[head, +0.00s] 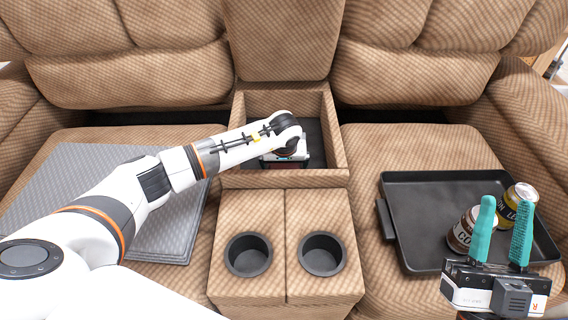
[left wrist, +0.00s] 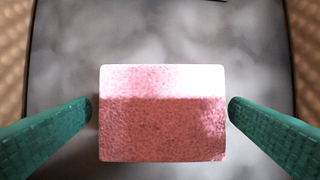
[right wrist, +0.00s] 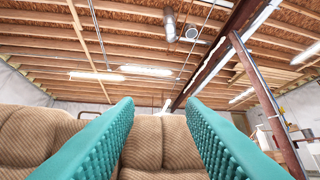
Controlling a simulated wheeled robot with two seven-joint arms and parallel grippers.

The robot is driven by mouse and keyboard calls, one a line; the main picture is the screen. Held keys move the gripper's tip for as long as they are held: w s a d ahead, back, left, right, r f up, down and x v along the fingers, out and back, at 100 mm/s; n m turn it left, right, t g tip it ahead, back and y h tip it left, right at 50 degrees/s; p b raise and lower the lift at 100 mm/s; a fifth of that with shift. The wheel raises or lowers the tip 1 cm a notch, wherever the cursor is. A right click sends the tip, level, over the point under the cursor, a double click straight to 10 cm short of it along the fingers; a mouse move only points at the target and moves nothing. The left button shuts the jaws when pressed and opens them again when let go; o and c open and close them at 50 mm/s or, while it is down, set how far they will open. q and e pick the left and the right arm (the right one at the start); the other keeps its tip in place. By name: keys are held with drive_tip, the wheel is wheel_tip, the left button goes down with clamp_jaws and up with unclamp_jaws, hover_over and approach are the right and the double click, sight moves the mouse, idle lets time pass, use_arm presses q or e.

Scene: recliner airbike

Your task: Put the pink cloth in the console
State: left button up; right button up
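The pink cloth (left wrist: 162,130), a small folded block, lies on the dark grey floor of the console (head: 335,135) in the left wrist view. My left gripper (head: 285,160) reaches down into the open console. Its two green fingers are spread on either side of the cloth, with a small gap at each side. In the head view my own gripper mostly hides the cloth. My right gripper (head: 502,234) is open and empty, pointing up in front of the black tray; its fingers are apart in the right wrist view (right wrist: 160,110).
The black tray (head: 425,190) on the right seat holds two cans (head: 463,232). Two cup holders (head: 249,255) sit in front of the console. A grey folded mat (head: 90,165) lies on the left seat under my left arm. The console walls stand close around my left gripper.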

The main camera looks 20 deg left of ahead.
use_arm(q)
drive_tip(key=shift+r, duration=0.1)
drive_tip(key=p+v, duration=0.2)
drive_tip(key=v, duration=0.3)
drive_tip(key=shift+r, duration=0.25)
drive_tip(key=p+v, duration=0.2)
drive_tip(key=v, duration=0.4)
drive_tip(key=shift+s+r, duration=0.25)
drive_tip(key=shift+r, duration=0.05)
use_arm(e)
drive_tip(key=w+d+f+g+h, duration=0.1)
drive_tip(key=w+f+g+h, duration=0.2)
drive_tip(key=f+g, duration=0.8)
drive_tip(key=shift+d+f+h, duration=0.2)
drive_tip(key=shift+f+h, duration=0.3)
drive_tip(key=shift+f, duration=1.05)
use_arm(q)
drive_tip(key=shift+d, duration=0.15)
